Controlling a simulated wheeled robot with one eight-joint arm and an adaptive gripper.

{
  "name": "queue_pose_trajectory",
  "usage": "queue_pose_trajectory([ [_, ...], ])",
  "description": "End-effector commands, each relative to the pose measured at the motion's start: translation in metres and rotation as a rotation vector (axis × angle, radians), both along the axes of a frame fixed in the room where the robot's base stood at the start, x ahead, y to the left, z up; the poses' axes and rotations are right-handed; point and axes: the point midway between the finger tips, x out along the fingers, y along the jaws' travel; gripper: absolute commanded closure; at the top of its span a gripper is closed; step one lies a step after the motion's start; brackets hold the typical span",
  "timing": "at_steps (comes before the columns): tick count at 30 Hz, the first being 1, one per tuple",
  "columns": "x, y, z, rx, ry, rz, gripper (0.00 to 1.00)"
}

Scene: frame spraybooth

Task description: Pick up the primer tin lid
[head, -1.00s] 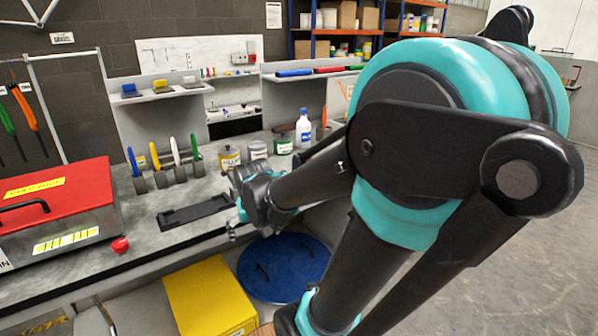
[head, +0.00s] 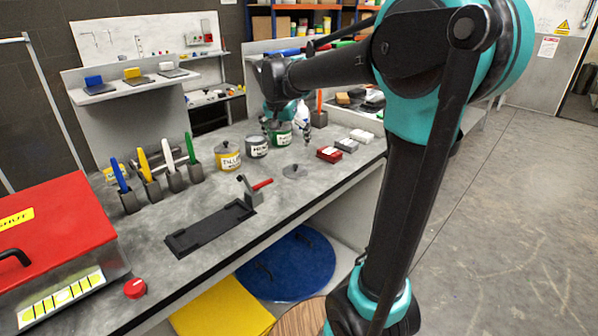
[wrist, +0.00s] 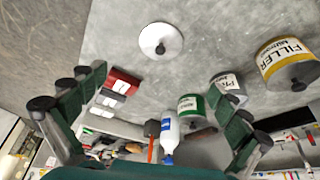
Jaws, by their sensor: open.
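The primer tin lid (head: 294,171) is a flat grey disc with a small dark knob. It lies on the bench in front of the tins. In the wrist view the lid (wrist: 161,41) looks pale and sits at the upper middle, clear of both fingers. The grey primer tin (head: 257,147) stands behind the lid; in the wrist view the right finger partly covers it. My gripper (wrist: 150,105) is open and empty, its fingers spread wide, with the lid beyond them. In the head view it hangs above the bench near the lid, partly hard to make out.
A yellow filler tin (head: 228,156) and a green tin (head: 281,134) flank the primer tin. A white bottle (wrist: 169,133) stands behind. Red and grey boxes (head: 330,154) lie right of the lid. A black tray (head: 210,229) lies front left. The bench around the lid is clear.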

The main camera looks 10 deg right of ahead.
Motion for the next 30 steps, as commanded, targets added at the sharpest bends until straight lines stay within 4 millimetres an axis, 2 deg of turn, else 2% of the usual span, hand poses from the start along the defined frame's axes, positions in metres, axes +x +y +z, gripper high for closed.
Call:
queue_pose_trajectory([
  [3,0.009,-0.006,-0.023,0.0,0.0,-0.001,0.0],
  [10,0.022,-0.014,-0.063,0.0,0.0,0.0,0.0],
  [13,0.027,-0.017,-0.074,0.0,0.0,0.001,0.0],
  [20,0.031,-0.02,-0.087,0.0,0.0,0.001,0.0],
  [30,0.047,-0.029,-0.126,0.0,0.0,0.001,0.0],
])
